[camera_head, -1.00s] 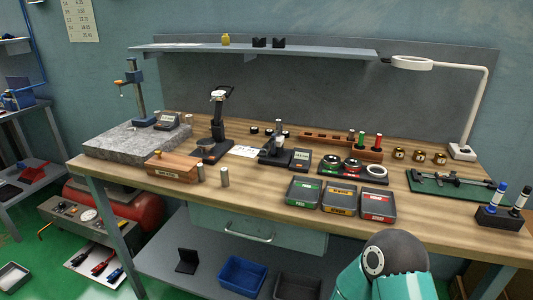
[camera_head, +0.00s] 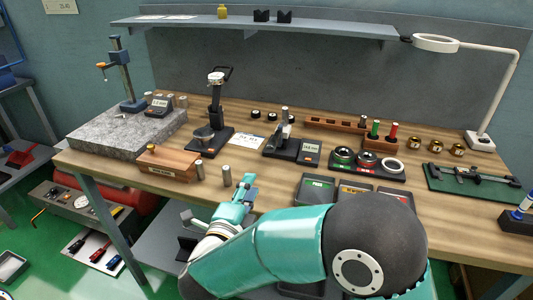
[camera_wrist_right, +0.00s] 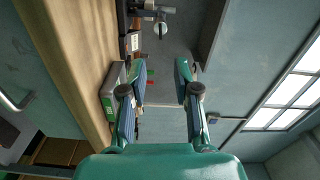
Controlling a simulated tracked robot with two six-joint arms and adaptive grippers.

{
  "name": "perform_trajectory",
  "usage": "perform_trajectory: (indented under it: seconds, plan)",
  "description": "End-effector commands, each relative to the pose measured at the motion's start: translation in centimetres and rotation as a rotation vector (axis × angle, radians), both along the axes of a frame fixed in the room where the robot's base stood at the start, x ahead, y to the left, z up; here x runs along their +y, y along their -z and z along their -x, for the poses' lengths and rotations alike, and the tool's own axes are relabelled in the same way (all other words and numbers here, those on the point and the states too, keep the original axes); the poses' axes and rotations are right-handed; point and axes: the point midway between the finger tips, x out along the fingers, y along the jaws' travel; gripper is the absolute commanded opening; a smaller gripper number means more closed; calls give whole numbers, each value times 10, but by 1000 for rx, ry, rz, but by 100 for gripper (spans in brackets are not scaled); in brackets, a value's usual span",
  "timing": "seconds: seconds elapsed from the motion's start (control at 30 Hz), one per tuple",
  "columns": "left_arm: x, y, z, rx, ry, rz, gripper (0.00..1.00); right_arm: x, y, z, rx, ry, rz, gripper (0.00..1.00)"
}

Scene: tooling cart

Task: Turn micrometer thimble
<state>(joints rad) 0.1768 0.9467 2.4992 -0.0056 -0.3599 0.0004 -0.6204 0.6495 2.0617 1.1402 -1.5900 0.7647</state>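The micrometer (camera_head: 283,136) stands in a black stand in the middle of the bench. Its silvery thimble (camera_head: 285,114) points upward, and a small display block (camera_head: 311,151) sits at its right. My right gripper (camera_head: 248,184) is over the bench's front edge, in front of and left of the micrometer, apart from it. In the right wrist view the right gripper (camera_wrist_right: 160,72) is open, its two fingers wide apart with nothing between them. I cannot clearly make out the micrometer in that view. My left gripper is not in view.
A dial stand (camera_head: 211,134) stands left of the micrometer, ring gauges (camera_head: 367,160) right of it. A wooden box (camera_head: 167,166) and steel cylinders (camera_head: 227,175) lie left of my gripper. Labelled trays (camera_head: 317,188) are partly behind my right arm. Bare wood lies before the micrometer.

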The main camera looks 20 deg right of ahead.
Motion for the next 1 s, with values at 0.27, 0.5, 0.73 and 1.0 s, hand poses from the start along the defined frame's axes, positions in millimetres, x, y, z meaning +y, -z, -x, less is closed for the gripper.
perform_trajectory:
  seconds: [0.27,0.5,0.73,1.0]
  plan:
    - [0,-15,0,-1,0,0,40,-39,-1,-51,4,9,2,31]
    - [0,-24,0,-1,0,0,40,-63,0,-87,3,7,3,31]
    - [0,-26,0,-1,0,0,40,-73,1,-102,3,5,3,31]
    - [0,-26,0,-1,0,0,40,-74,1,-104,3,4,3,31]
